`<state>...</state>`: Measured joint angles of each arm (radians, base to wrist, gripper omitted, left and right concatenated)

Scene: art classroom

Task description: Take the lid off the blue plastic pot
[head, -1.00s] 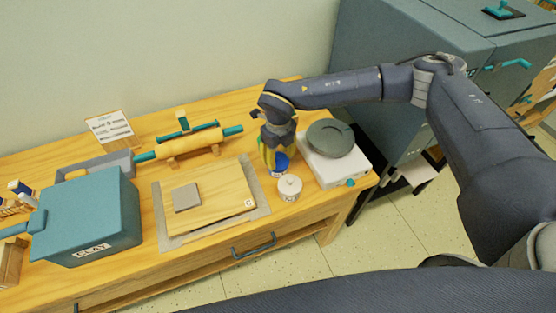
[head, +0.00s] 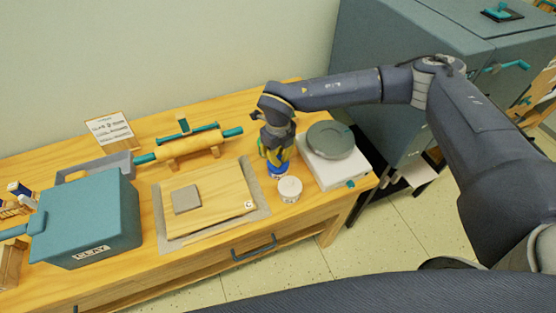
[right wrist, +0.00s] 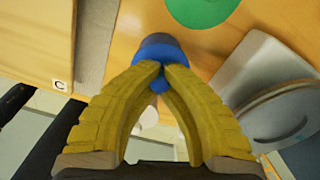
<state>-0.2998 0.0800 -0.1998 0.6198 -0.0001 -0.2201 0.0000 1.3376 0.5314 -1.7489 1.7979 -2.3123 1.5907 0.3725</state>
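The blue plastic pot (head: 278,173) stands near the table's right end, between the wooden board and the white scale. Only its lower part shows in the head view, as my right gripper (head: 272,157) covers its top from above. In the right wrist view, my yellow fingers (right wrist: 161,69) are drawn together at their tips, with blue plastic of the lid (right wrist: 160,46) between and just beyond them. The fingers look shut on the lid. Whether the lid is still seated on the pot is hidden. My left gripper is not in view.
A small white jar (head: 289,190) stands close in front of the pot. The white scale (head: 330,172) with its grey dish is close on the right. The board (head: 222,210) lies left, with the teal clay box (head: 92,215) beyond it. A green disc (right wrist: 200,8) shows in the wrist view.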

